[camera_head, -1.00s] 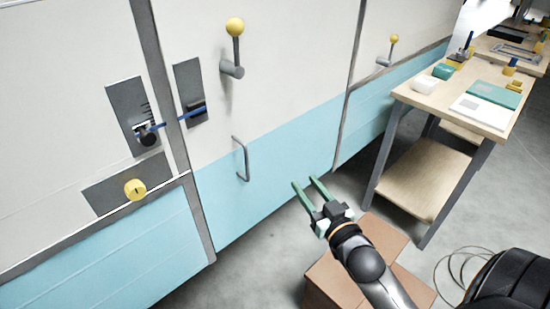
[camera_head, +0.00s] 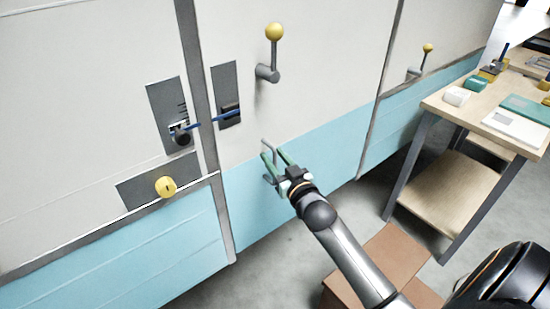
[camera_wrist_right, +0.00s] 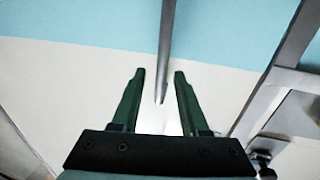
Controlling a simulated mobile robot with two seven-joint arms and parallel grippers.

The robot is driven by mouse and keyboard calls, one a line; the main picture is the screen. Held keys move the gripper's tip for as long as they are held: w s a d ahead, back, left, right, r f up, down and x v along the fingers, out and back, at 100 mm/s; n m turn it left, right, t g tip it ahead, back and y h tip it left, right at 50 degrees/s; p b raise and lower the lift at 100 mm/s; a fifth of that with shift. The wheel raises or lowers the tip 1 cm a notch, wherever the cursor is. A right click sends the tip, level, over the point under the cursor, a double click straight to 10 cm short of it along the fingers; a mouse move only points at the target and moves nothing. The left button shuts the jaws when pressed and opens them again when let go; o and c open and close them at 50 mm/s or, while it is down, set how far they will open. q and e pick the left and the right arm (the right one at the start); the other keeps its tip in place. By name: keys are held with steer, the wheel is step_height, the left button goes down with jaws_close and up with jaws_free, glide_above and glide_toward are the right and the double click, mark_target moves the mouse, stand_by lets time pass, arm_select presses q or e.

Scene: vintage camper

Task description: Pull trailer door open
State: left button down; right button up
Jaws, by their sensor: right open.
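The trailer door (camera_head: 325,75) is white above and light blue below, and it looks closed. Its grey bar handle (camera_head: 267,145) is partly hidden behind my right gripper (camera_head: 273,154). My right gripper is open, with green fingers at the handle. In the right wrist view the handle bar (camera_wrist_right: 166,50) runs between the lines of the two open fingers (camera_wrist_right: 158,74); I cannot tell whether they touch it. A blue latch bar (camera_head: 212,120) spans two dark plates across the door's left seam. A yellow-knobbed lever (camera_head: 273,50) sticks out above the handle. My left gripper is not in view.
A yellow round lock knob (camera_head: 165,187) sits on a dark plate at the left. A wooden workbench (camera_head: 458,112) with boxes and papers stands at the right. A brown cardboard box (camera_head: 385,262) is on the floor below my right arm.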

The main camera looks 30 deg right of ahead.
jaws_close()
stand_by(0.4)
stand_by(1.1)
